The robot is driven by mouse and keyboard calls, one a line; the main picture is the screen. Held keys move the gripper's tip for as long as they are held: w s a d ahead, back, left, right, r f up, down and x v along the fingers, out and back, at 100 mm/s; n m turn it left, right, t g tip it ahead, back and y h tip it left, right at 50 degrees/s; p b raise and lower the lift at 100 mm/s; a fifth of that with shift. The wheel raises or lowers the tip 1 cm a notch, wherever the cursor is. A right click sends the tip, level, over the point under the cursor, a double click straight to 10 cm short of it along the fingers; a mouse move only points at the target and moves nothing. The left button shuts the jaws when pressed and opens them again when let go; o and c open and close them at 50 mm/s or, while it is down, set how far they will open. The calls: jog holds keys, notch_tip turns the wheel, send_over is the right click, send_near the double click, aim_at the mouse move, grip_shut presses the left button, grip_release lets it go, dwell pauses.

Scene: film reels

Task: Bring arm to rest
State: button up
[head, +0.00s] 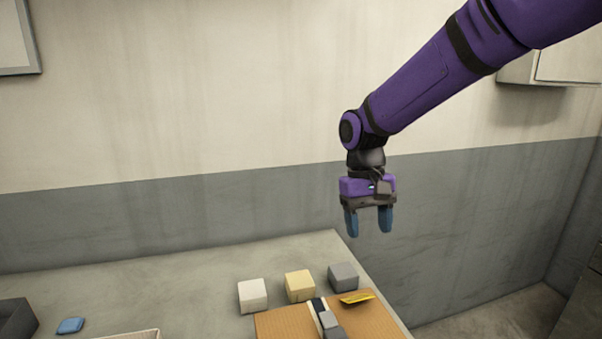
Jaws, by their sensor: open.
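My gripper (368,222) hangs at the end of my purple arm, right of the picture's middle. Its blue fingertips point down and are apart, with nothing between them. It is in the air above the table's (190,278) back right edge, apart from everything below.
On the table are a white block (253,295), a yellow block (300,285) and a grey block (343,277). A brown board (284,323) bears a yellow item (357,298) and a dark-and-white strip with a grey piece. A blue item (70,325) lies left. Walls stand behind.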

jog(key=s+d+r+m+t, duration=0.1)
jog(key=s+d+r+t, duration=0.3)
jog(key=s+d+r, duration=0.6)
jog(key=s+d+t, duration=0.2)
jog(key=s+d, duration=0.1)
jog(key=s, duration=0.3)
jog(key=s+d+m+t+y, duration=0.1)
jog(key=s+d+t, duration=0.1)
jog(key=s+d, duration=0.2)
jog(key=shift+s+d+r, duration=0.15)
jog(key=shift+s+r, duration=0.1)
jog(key=shift+s, duration=0.65)
